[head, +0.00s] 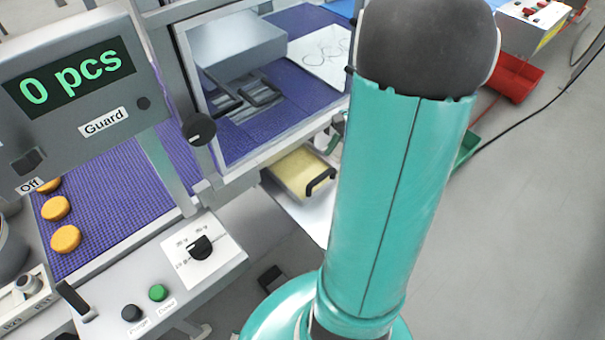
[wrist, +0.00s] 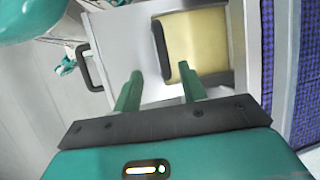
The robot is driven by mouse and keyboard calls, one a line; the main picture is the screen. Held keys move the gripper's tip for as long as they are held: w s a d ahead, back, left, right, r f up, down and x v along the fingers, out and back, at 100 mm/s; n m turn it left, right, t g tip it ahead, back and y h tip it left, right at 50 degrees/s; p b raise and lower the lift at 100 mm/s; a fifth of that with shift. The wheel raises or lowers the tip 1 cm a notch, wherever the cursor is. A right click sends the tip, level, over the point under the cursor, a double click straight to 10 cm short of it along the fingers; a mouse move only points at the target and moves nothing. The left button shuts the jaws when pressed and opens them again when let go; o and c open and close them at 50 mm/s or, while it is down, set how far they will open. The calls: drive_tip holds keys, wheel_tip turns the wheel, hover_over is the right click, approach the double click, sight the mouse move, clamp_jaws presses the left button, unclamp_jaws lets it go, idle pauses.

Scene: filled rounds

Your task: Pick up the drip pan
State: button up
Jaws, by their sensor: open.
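The drip pan (head: 296,170) is a shallow grey pan with a yellow inside and a black handle (head: 321,181) on its near edge. It sits low under the machine in the head view. In the wrist view the pan (wrist: 200,42) is at upper centre right, with its handle (wrist: 161,50) as a black bar along its left side. My gripper (wrist: 159,70) is open and empty. Its two green fingers point toward the handle, which shows between and just beyond the tips; contact cannot be made out. My arm hides most of the gripper in the head view.
A pale panel (head: 302,214) lies below the pan. Another black handle (wrist: 88,67) stands out at left in the wrist view. The machine's frame and purple belt (head: 115,205) are beside the pan. A red bin (head: 515,78) stands back right.

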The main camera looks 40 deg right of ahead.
sight(323, 175)
drive_tip(key=x, duration=0.4)
drive_tip(key=shift+f, duration=0.2)
drive_tip(key=x, duration=0.5)
drive_tip(key=shift+w+a, duration=0.1)
drive_tip(key=shift+w, duration=0.15)
drive_tip(key=shift+r, duration=0.1)
clamp_jaws()
